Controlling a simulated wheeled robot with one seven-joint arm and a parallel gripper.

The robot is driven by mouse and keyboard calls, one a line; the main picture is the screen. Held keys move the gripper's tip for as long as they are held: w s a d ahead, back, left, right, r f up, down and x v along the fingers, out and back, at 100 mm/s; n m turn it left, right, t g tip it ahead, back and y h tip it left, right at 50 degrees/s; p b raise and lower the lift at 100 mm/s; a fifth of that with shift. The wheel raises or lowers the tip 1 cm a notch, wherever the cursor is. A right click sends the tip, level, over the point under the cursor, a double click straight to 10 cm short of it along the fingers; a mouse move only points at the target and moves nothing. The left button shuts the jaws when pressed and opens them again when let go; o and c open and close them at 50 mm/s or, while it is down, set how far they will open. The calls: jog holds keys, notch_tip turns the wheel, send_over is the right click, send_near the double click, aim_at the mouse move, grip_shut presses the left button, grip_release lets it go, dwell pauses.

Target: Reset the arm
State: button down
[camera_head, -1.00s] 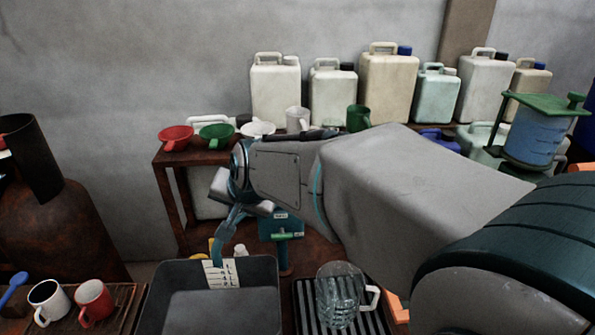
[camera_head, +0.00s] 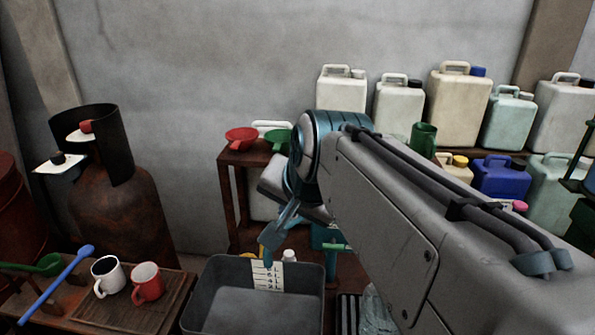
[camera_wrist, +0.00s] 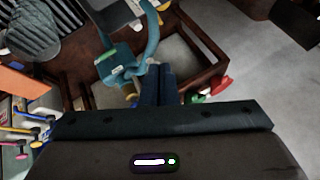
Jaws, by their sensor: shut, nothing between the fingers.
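My gripper (camera_wrist: 158,68) shows in the wrist view as two dark fingers pressed together, with nothing between them. It points towards a brown wooden rack and a teal fixture (camera_wrist: 115,62) with a curved spout. In the head view my arm reaches in from the right with its wrist bent down in front of the rack; the fingertips are hidden there. The teal spout (camera_head: 276,230) shows just below my wrist, above a grey tub (camera_head: 210,300) with a white marked label. I cannot tell whether the fingers touch the fixture.
Jerrycans (camera_head: 398,108) line the shelf by the wall. A red funnel (camera_head: 241,138) and a green funnel (camera_head: 278,140) are on the rack. A white mug (camera_head: 108,276) and a red mug (camera_head: 147,283) stand on a tray at lower left. A rusty cylinder (camera_head: 120,215) stands behind them.

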jog(key=s+d+f+n+g+h, duration=0.1)
jog(key=s+d+f+n+g, duration=0.1)
jog(key=s+d+f, duration=0.2)
jog(key=s+d+f+n+g+h, duration=0.1)
jog(key=s+d+f, duration=0.4)
jog(key=d+f, duration=0.6)
jog(key=shift+s+d+n+g+h, duration=0.2)
jog(key=shift+d+n+g+h, duration=0.3)
jog(key=shift+d, duration=0.65)
